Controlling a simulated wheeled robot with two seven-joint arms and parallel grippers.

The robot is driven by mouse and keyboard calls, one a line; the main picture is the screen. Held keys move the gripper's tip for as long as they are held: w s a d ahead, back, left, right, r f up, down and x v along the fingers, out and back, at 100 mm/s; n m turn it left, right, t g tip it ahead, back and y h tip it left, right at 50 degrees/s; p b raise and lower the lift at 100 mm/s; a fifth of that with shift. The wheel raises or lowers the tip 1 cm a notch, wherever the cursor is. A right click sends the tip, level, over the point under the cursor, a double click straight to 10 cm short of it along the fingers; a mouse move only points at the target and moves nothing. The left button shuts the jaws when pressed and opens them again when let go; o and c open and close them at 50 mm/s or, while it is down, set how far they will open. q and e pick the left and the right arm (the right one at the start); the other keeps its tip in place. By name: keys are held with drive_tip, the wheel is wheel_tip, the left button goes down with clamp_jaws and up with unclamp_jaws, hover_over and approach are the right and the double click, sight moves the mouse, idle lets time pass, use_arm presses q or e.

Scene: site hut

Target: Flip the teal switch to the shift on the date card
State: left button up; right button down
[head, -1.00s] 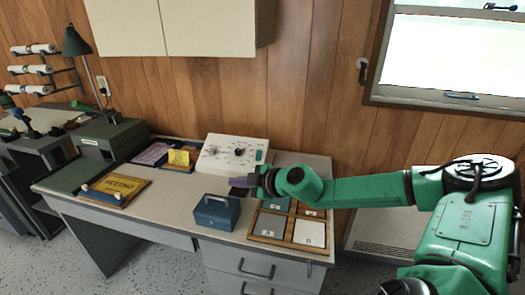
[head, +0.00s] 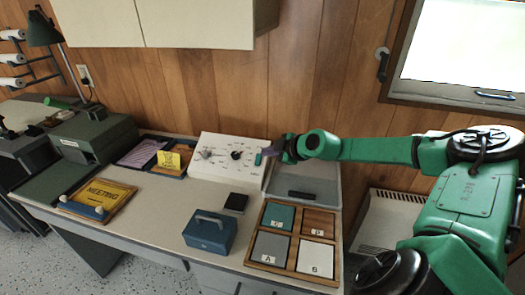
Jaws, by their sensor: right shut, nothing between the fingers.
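A white panel (head: 213,168) with dials and a small teal switch (head: 258,159) at its right end lies at the back of the desk. My right gripper (head: 268,151) is shut and empty, close beside the teal switch at the panel's right end. I cannot tell whether it touches the switch. Which way the switch is set is too small to tell. A yellow card (head: 169,161) with small writing stands left of the panel; I cannot read it or tell if it is the date card. My left gripper is not in view.
A blue cash box (head: 210,234) and a black pad (head: 236,202) are in front of the panel. A wooden tray (head: 249,248) with lettered tiles lies at the right. A yellow MEETING board (head: 99,199) and a grey-green machine (head: 92,140) stand left.

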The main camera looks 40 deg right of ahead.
sight(259, 156)
drive_tip(key=w+f, duration=0.1)
drive_tip(key=w+d+f, duration=0.1)
drive_tip(key=w+f, duration=0.3)
drive_tip(key=shift+d, duration=0.4)
drive_tip(key=shift+w+d+f, duration=0.15)
drive_tip(key=shift+d+f, duration=0.15)
drive_tip(key=shift+f, duration=0.05)
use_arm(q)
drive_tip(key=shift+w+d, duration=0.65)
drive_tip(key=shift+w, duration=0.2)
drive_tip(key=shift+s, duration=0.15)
use_arm(e)
drive_tip(key=shift+a+r, duration=0.1)
drive_tip(key=shift+r, duration=0.05)
drive_tip(key=y+p, duration=0.1)
drive_tip(key=p, duration=0.2)
drive_tip(key=d+m+g+p, duration=0.1)
drive_tip(key=p, duration=0.3)
drive_tip(key=shift+w+r+g+y, duration=0.2)
drive_tip(key=shift+w+g+y, duration=0.1)
drive_tip(key=shift+y, duration=0.1)
drive_tip(key=shift+d+f, duration=0.2)
drive_tip(key=shift+f, duration=0.05)
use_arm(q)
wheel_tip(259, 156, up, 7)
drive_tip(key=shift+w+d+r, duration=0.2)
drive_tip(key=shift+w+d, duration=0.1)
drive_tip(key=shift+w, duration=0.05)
use_arm(e)
drive_tip(key=shift+f, duration=0.15)
